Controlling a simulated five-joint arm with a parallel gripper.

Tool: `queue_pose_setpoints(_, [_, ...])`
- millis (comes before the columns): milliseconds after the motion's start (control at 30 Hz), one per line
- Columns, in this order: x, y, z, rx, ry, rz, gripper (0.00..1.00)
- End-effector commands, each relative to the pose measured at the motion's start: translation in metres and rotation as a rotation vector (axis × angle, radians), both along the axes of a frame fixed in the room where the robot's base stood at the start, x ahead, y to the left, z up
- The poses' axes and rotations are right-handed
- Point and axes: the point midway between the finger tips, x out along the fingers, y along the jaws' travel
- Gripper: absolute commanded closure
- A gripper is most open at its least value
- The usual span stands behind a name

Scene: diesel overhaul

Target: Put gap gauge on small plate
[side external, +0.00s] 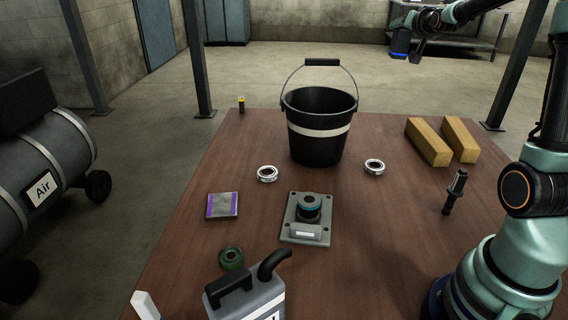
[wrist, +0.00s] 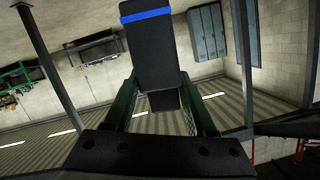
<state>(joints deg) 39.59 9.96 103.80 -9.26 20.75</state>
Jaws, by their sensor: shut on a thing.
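The gap gauge (wrist: 152,55), a black block with a blue band, is held between the two fingers of my gripper (wrist: 162,98) in the wrist view. In the side view my gripper (side external: 413,45) is high at the top right, well above and beyond the table, with the gauge (side external: 400,48) hanging from it, its blue band low. A small flat grey square with purple edges (side external: 222,205), which looks like the small plate, lies on the left part of the table with nothing on it. My gripper is far from it.
A black bucket (side external: 318,140) stands at the table's back middle, handle raised.

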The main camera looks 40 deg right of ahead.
Motion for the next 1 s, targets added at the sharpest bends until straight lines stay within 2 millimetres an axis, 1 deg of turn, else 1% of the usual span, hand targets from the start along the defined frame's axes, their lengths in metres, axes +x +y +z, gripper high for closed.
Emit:
queue_pose_setpoints(33, [0.0, 0.0, 0.013, -0.005, -0.007, 0.0, 1.0])
queue_pose_setpoints(67, [0.0, 0.0, 0.019, -0.006, -0.007, 0.0, 1.0])
queue_pose_setpoints(100, [0.003, 0.004, 0.021, -0.003, -0.004, 0.008, 1.0])
queue_pose_setpoints(267, [0.024, 0.032, 0.018, -0.004, 0.0, 0.067, 1.0])
queue_pose_setpoints(367, [0.038, 0.053, 0.018, -0.007, 0.001, 0.111, 1.0])
queue_pose_setpoints(467, [0.055, 0.081, 0.018, -0.01, 0.002, 0.165, 1.0])
queue_pose_setpoints(567, [0.073, 0.117, 0.018, -0.013, 0.004, 0.233, 1.0])
queue_pose_setpoints(600, [0.081, 0.133, 0.018, -0.015, 0.005, 0.265, 1.0])
queue_pose_setpoints(667, [0.091, 0.159, 0.018, -0.019, 0.007, 0.311, 1.0])
queue_pose_setpoints(700, [0.098, 0.176, 0.018, -0.021, 0.008, 0.343, 1.0])
queue_pose_setpoints(867, [0.118, 0.248, 0.018, -0.028, 0.01, 0.469, 1.0])
queue_pose_setpoints(900, [0.122, 0.267, 0.018, -0.03, 0.01, 0.501, 1.0])
queue_pose_setpoints(967, [0.126, 0.296, 0.018, -0.032, 0.011, 0.551, 1.0])
queue_pose_setpoints(1000, [0.129, 0.315, 0.018, -0.035, 0.011, 0.584, 1.0])
